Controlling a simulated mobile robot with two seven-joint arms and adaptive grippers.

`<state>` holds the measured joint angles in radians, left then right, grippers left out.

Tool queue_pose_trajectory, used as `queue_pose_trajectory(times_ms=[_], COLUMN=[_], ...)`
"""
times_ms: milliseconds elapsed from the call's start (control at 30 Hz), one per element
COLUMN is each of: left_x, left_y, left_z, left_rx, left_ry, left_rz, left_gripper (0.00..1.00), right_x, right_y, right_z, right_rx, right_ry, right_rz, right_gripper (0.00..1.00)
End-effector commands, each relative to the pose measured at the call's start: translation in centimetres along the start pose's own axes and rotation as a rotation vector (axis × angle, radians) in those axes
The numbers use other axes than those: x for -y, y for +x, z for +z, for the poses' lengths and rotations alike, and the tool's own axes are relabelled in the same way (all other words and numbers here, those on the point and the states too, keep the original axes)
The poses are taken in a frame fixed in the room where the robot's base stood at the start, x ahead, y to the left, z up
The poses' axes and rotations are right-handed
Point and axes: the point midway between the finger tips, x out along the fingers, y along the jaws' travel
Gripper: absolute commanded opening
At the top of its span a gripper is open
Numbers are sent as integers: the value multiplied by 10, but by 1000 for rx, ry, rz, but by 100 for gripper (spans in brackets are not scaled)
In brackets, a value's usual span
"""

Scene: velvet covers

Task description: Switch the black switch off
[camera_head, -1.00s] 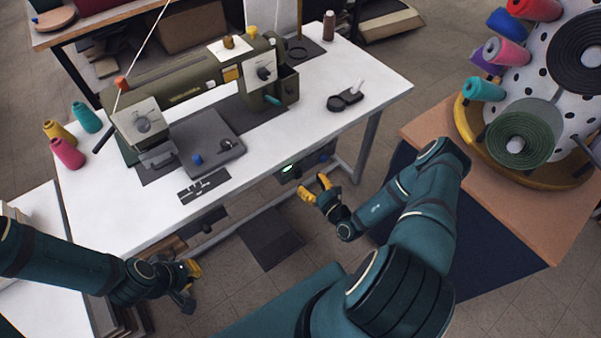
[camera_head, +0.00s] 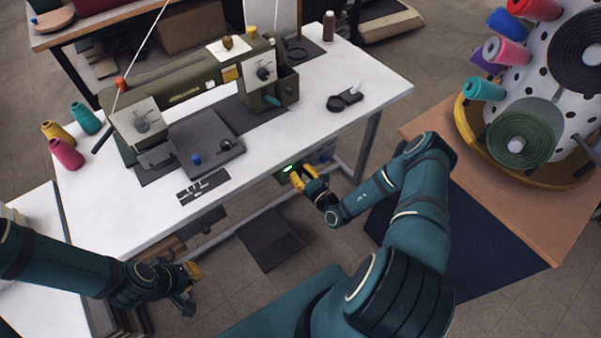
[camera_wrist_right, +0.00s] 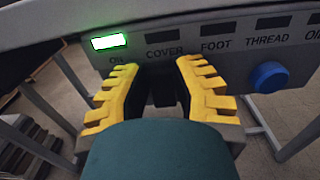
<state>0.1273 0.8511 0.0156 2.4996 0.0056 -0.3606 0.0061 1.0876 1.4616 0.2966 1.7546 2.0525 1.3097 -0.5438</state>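A grey control panel (camera_wrist_right: 230,60) under the table edge fills the upper part of the right wrist view. Its labels read ON, COVER, FOOT and THREAD, and a green light (camera_wrist_right: 109,41) glows above ON. My right gripper (camera_wrist_right: 158,68) is open, its yellow fingers spread at the panel, below the COVER label. A dark shape shows between the fingers; I cannot tell whether it is the black switch or the finger pads. In the head view my right gripper (camera_head: 296,174) is at the panel under the table's right part. My left gripper (camera_head: 194,286) hangs low at left; its opening is unclear.
A blue knob (camera_wrist_right: 269,77) sticks out of the panel right of the right gripper. The white table (camera_head: 330,75) carries a sewing machine (camera_head: 190,85) and thread cones. A grey foot pedal (camera_head: 270,239) lies below. A wooden table (camera_head: 490,205) stands right.

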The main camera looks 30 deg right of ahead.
Motion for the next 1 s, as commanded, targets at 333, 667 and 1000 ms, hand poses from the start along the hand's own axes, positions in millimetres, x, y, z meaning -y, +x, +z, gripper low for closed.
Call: queue_pose_trajectory(times_ms=[333, 667, 1000], left_x=[2, 11, 11], left_y=[7, 29, 28], left_z=[2, 12, 13], left_rx=[3, 25, 26], left_ry=[1, 7, 8], left_rz=[0, 3, 3], left_gripper=[0, 0, 0], right_x=[0, 0, 0], right_y=[0, -3, -3], right_z=[-3, -6, -3], right_rx=[36, 214, 226], right_ry=[0, 0, -1], right_rz=[-2, -2, -1], right_gripper=[0, 0, 31])
